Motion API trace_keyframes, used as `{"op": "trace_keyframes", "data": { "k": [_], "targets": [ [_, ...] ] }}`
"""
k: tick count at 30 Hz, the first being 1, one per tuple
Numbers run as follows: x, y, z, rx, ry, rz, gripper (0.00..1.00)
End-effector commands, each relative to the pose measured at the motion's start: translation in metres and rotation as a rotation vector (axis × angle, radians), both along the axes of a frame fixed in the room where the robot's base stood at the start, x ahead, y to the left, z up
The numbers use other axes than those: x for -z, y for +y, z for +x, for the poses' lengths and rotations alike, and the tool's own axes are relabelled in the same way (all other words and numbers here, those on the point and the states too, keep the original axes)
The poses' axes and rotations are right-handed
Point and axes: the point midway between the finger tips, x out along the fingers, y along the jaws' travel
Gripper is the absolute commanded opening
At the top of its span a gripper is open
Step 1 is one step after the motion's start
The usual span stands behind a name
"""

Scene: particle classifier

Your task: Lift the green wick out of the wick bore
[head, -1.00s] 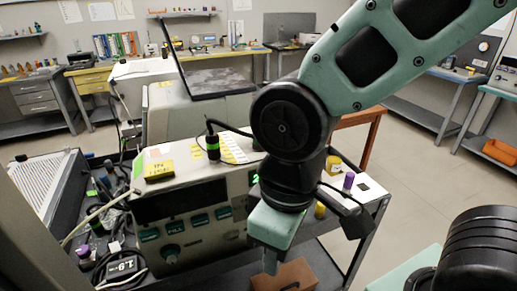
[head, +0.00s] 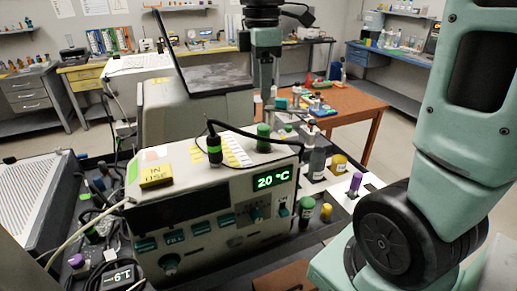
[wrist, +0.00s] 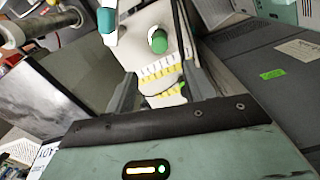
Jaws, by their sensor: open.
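A green cylinder (head: 263,137), which looks like the green wick, stands upright on the right part of the machine's top. The wrist view shows its round green end (wrist: 158,40) beyond my fingers. The wick bore cannot be made out clearly; the cylinder's lower end is hidden. My gripper (head: 266,96) points down above and apparently behind the cylinder in the head view. In the wrist view my gripper (wrist: 160,78) has its fingers spread with nothing held between them.
A black plug with a green band (head: 214,148) and cable stands left of the cylinder on the machine (head: 205,205). Yellow labels lie between them. A raised dark screen (head: 180,55) is behind. Several bottles and a purple-capped vial (head: 355,182) stand at right.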

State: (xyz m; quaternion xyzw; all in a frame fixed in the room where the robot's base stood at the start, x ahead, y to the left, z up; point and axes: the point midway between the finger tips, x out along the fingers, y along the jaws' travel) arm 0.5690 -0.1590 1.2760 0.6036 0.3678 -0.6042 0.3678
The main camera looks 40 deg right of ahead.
Motion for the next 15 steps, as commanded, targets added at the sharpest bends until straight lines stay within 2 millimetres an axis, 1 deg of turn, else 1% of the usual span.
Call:
{"op": "trace_keyframes", "data": {
  "k": [1,3,9,12,15],
  "targets": [
    [0.010,0.000,-0.001,0.000,0.007,0.001,0.54],
    [0.025,0.000,-0.001,-0.001,0.005,0.001,0.54],
    [0.063,0.000,-0.001,0.000,0.005,0.001,0.54],
    [0.074,0.001,-0.001,0.001,0.002,0.001,0.54],
    [0.079,0.001,0.000,0.001,0.000,0.001,0.54]
  ]
}}
